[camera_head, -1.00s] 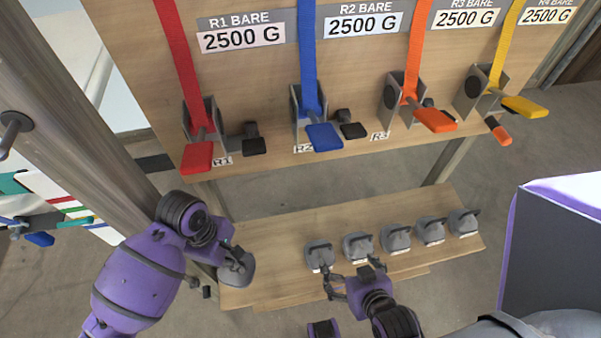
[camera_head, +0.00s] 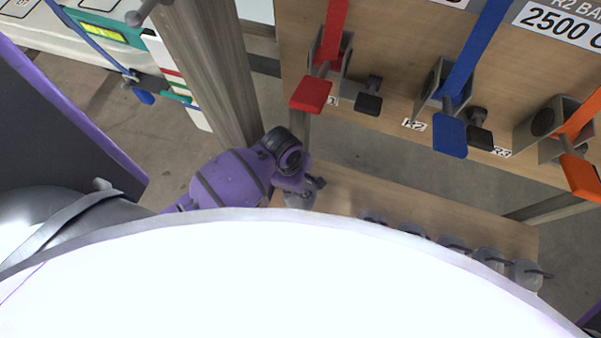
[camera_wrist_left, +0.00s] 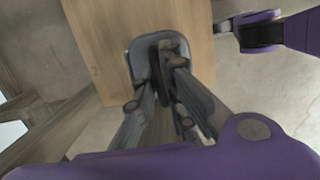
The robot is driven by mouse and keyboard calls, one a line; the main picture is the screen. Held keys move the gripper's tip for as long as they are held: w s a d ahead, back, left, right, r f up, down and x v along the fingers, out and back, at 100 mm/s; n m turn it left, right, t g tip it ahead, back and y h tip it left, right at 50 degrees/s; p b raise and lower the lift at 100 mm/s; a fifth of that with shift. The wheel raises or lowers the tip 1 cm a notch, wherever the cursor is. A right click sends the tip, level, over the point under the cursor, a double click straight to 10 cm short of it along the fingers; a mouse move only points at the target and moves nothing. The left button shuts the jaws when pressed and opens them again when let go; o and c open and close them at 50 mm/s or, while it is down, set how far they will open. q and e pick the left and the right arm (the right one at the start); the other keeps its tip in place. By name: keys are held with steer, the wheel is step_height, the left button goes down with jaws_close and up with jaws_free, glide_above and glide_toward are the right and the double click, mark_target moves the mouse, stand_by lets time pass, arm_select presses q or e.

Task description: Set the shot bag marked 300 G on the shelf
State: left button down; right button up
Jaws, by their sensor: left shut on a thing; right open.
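My left gripper (camera_head: 314,184) is shut on the handle of a grey shot bag (camera_head: 297,199) at the left end of a low wooden shelf (camera_head: 345,190). In the left wrist view this bag (camera_wrist_left: 144,62) sits between my left fingers, over the shelf's end; I cannot tell if it touches the wood. No 300 G mark is readable on it. Several similar grey bags (camera_head: 527,274) stand in a row farther right on the shelf, partly hidden. My right gripper (camera_wrist_left: 226,24) shows at the upper right of the left wrist view, apart from the held bag; it is open.
An upright board carries red (camera_head: 311,93), blue (camera_head: 450,134) and orange (camera_head: 580,177) levers with straps above the shelf. A wooden post (camera_head: 205,70) stands left of the shelf. My white body covers the lower head view.

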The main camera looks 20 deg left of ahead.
arm_select(q)
steer(key=shift+w+f, duration=0.1)
steer(key=shift+f, duration=1.95)
steer(key=shift+f, duration=0.1)
steer(key=c, duration=1.8)
jaws_free()
steer(key=shift+c, duration=0.2)
steer(key=r, duration=0.4)
steer(key=a+r, duration=0.1)
steer(key=r, duration=0.7)
steer(key=shift+a, duration=0.4)
